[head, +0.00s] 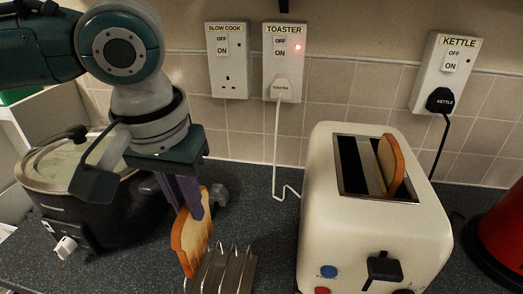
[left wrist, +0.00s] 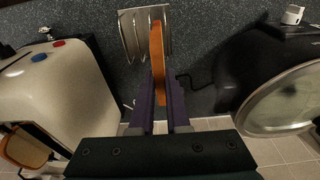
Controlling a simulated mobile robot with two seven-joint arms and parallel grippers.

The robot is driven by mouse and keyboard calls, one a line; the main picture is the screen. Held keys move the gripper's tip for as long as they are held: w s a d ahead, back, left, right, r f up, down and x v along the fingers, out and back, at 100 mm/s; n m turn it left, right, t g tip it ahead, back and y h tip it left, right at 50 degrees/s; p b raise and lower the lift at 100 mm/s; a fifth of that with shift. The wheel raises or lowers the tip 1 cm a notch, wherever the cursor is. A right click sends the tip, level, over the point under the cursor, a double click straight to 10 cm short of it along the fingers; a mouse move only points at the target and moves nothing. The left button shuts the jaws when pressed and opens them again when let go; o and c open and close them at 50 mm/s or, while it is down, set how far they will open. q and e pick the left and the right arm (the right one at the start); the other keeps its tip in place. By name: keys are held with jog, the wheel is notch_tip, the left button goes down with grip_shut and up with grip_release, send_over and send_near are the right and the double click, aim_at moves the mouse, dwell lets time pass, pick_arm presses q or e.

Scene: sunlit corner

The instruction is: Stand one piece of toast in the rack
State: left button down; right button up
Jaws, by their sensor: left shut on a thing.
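A slice of toast (head: 190,240) is held upright in my left gripper (head: 183,195), whose purple fingers are shut on it. The metal toast rack (head: 238,272) stands on the counter at the bottom of the head view, and the toast's lower edge is at its left end. In the left wrist view the toast (left wrist: 158,60) shows edge-on between the fingers (left wrist: 160,100), overlapping the rack (left wrist: 135,35). I cannot tell whether it is in a slot. A second slice (head: 391,165) stands in the right slot of the cream toaster (head: 330,220). My right gripper is not in view.
A black slow cooker (head: 115,215) with a glass lid stands left of the rack. A red kettle (head: 500,240) is at the right edge. Wall sockets, including the toaster socket (head: 283,60) with its red light, are behind. The toaster's white cable (head: 276,150) hangs to the counter.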

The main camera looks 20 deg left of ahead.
aim_at(192, 225)
pick_arm(q)
jog(key=shift+f+b, duration=0.3)
jog(key=shift+f, duration=0.45)
jog(key=shift+f+b, duration=0.45)
jog(key=shift+f, duration=1.15)
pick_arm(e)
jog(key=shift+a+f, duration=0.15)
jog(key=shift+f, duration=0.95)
pick_arm(q)
jog(key=c, duration=0.8)
grip_release()
jog(key=shift+r, duration=0.15)
jog(key=r, duration=0.3)
jog(key=s+r, duration=0.1)
jog(key=r, duration=0.5)
jog(key=shift+s+d+r+p, duration=0.1)
jog(key=shift+s+r+p, duration=0.1)
jog(key=shift+r+p, duration=0.15)
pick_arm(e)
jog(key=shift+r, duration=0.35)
pick_arm(q)
jog(key=shift+f, duration=0.1)
